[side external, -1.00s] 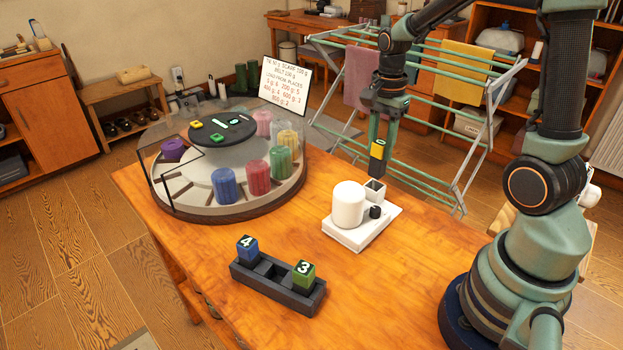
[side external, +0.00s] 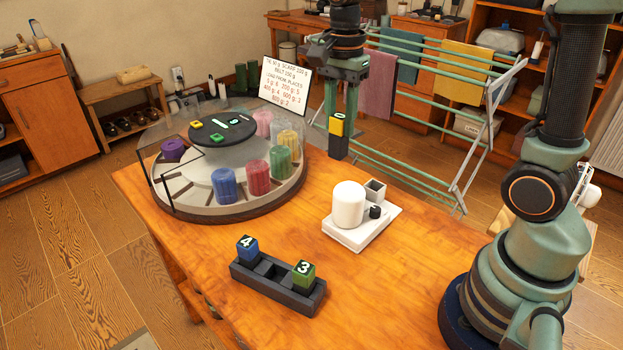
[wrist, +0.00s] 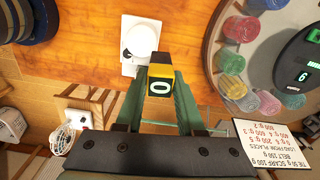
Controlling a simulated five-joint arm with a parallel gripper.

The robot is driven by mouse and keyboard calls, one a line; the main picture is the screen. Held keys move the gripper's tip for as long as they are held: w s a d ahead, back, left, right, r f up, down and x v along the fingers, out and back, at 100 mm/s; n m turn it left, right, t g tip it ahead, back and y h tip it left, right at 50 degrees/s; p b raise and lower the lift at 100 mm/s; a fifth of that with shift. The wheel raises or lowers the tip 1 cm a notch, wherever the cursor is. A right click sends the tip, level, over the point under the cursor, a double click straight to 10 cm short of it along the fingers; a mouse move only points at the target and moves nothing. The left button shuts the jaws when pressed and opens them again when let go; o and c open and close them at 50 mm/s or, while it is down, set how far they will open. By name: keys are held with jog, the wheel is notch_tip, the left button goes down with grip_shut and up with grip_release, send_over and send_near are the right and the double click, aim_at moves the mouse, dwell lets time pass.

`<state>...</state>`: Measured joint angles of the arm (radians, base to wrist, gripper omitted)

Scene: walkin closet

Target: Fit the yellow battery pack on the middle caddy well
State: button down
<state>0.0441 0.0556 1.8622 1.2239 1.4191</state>
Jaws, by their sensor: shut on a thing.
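My gripper (side external: 345,112) is shut on the yellow battery pack (side external: 336,126), which has a yellow upper part marked 0 and a dark lower part. It hangs upright in the air, behind the white device and right of the carousel. In the wrist view the pack (wrist: 159,86) sits between my fingertips. The dark caddy (side external: 255,282) lies at the front of the table. A blue pack marked 4 (side external: 247,249) stands in its left well and a green pack marked 3 (side external: 303,273) in its right well. The middle well (side external: 273,271) looks empty.
A white device with a cylinder (side external: 349,204) stands between my gripper and the caddy. A covered round carousel (side external: 225,207) with coloured rolls fills the left of the table. A sign (side external: 286,84) stands behind it. Bare wood surrounds the caddy.

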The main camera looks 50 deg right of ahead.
jog(key=s+a+f, duration=0.1)
jog(key=a+f, duration=0.2)
jog(key=a, duration=0.4)
jog(key=s+a+f+n, duration=0.1)
jog(key=a+f, duration=0.3)
jog(key=a, duration=0.3)
jog(key=s+a+f+n, duration=0.1)
jog(key=s+a+f, duration=0.1)
jog(key=a, duration=0.4)
jog(key=shift+a+f, duration=0.4)
jog(key=shift+f, duration=0.45)
jog(key=shift+f, duration=2.85)
dwell(0.5)
jog(key=shift+c, duration=2.2)
grip_release()
jog(key=shift+r, duration=0.1)
notch_tip(320, 180, up, 12)
